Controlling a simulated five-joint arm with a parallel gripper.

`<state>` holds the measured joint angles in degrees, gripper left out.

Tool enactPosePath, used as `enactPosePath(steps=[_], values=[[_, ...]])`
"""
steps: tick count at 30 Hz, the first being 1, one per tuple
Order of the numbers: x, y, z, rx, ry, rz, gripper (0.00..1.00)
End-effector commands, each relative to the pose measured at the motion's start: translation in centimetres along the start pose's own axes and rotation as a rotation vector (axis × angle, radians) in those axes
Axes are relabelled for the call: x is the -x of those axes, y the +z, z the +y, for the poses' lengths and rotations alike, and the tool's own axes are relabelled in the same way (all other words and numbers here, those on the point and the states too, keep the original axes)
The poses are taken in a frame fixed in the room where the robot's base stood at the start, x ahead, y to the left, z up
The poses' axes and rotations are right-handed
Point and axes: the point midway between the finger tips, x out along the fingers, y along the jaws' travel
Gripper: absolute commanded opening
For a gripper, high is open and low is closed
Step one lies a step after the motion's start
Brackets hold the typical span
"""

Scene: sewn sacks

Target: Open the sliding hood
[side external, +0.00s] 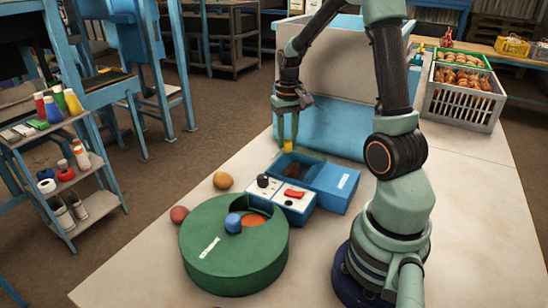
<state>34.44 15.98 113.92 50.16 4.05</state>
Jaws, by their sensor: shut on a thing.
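My gripper (287,142) points down behind the small blue box and is shut on a small yellow piece (287,147). I cannot tell whether that piece is a handle fixed to something or a loose thing. The blue box (348,205) has an open part at its left, with dark brown contents (294,171) inside. A flat blue cover (334,179) with a white label lies over its right part; it looks like the sliding hood. My arm stands at the right and hides part of the surroundings.
A control box (293,192) with a black knob and a red switch stands in front. A green round container (215,262) with a blue knob (233,222) is nearer. Two balls (223,180) (179,214) lie at left. A large grey and blue housing (320,130) stands behind; a crate (463,100) is back right.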

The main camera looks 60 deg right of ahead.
Motion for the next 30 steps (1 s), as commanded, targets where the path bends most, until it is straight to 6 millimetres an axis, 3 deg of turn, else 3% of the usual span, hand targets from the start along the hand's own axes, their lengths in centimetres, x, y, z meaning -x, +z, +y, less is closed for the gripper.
enactPosePath(steps=[12, 25, 26, 27, 28, 30], values=[[0.2, 6.2, 5.2, -0.003, 0.0, 0.008, 0.0], [0.2, 6.9, 5.7, 0.001, 0.001, 0.008, 0.0], [0.2, 6.9, 5.7, 0.001, 0.001, 0.008, 0.41], [0.2, 7.0, 5.7, 0.001, 0.001, 0.007, 0.57], [0.2, 7.0, 5.7, 0.001, 0.0, 0.007, 0.64], [0.1, 7.0, 5.7, 0.001, 0.0, 0.006, 0.64]])
